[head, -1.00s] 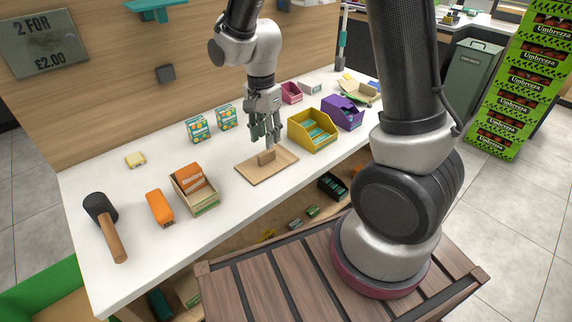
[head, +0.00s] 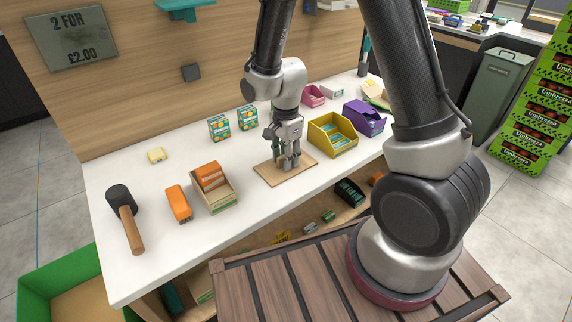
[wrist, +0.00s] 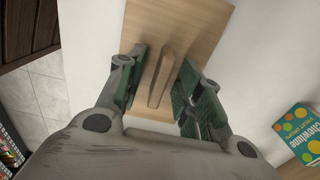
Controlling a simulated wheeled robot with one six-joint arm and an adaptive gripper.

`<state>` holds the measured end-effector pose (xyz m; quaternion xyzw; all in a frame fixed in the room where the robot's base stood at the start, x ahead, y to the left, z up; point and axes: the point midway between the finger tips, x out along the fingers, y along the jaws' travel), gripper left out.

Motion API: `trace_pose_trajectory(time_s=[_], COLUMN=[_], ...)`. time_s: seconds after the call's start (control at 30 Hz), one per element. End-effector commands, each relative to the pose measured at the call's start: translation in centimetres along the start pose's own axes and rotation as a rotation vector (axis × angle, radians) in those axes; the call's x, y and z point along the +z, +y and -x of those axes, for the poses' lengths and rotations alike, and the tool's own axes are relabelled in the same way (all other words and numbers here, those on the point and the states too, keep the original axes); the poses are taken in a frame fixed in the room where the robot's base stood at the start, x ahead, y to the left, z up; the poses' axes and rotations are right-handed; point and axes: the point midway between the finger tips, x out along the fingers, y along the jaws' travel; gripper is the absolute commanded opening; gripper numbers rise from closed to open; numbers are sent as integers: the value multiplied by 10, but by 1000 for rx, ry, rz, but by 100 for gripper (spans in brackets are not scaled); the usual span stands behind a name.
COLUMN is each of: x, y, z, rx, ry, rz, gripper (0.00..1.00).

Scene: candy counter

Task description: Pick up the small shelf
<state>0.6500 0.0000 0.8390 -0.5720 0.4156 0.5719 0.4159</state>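The small shelf is a flat light-wood board (head: 301,172) with an upright wooden bracket on it, lying on the white counter. It also shows in the wrist view (wrist: 207,22), where the bracket (wrist: 161,80) runs lengthwise between my fingers. My gripper (head: 286,162) is down low over the board, pointing downward. In the head view my fingers mostly hide the bracket.
A yellow bin (head: 322,138) and a purple bin (head: 362,120) stand close right of the board. A cardboard box (head: 226,194), an orange item (head: 178,204) and a mallet (head: 130,230) are left. Chewing-gum boxes (head: 219,128) stand behind. The counter's front edge is near.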

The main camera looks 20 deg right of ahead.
Motion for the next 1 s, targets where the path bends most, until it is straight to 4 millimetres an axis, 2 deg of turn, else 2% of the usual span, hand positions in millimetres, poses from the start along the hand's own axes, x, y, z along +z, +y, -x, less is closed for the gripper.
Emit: trace_pose_trajectory(time_s=[0.03,0.23,0.57,0.67,1.0], x=[0,0,0,0,0], y=[0,0,0,-1,-1], z=[0,0,1,7,75], rx=[0,0,0,-3,-6], ry=[0,0,0,0,0], rz=[0,0,0,1,0], gripper=[36,0,0,0,0])
